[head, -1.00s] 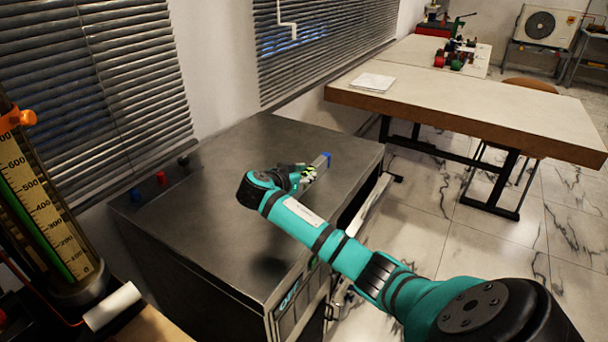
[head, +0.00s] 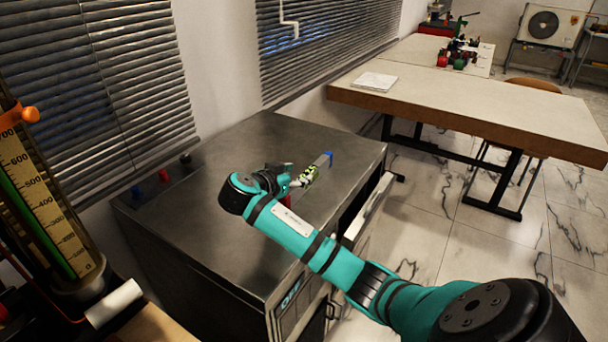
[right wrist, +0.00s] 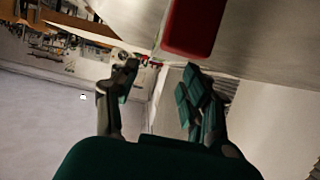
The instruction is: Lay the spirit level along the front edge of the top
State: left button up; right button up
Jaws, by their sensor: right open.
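The spirit level (head: 323,164) is a slim grey bar with a blue end and a green-and-black patch. It appears to lie on the dark top (head: 225,215) of the cabinet, set in from the front edge and roughly along it. A bit of red shows at its near end, partly hidden by my arm. My right gripper (head: 287,179) is at the near end of the level. In the right wrist view, the fingers of this gripper (right wrist: 158,90) are apart with nothing between them, and a red block (right wrist: 190,25) shows beyond them. My left gripper is out of view.
A scaled column (head: 45,205) stands at left. A wooden table (head: 450,105) stands behind right. Much of the top is bare.

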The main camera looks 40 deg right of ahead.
jog(key=v, duration=0.6)
jog(key=shift+s+a, duration=0.1)
jog(key=shift+a, duration=0.05)
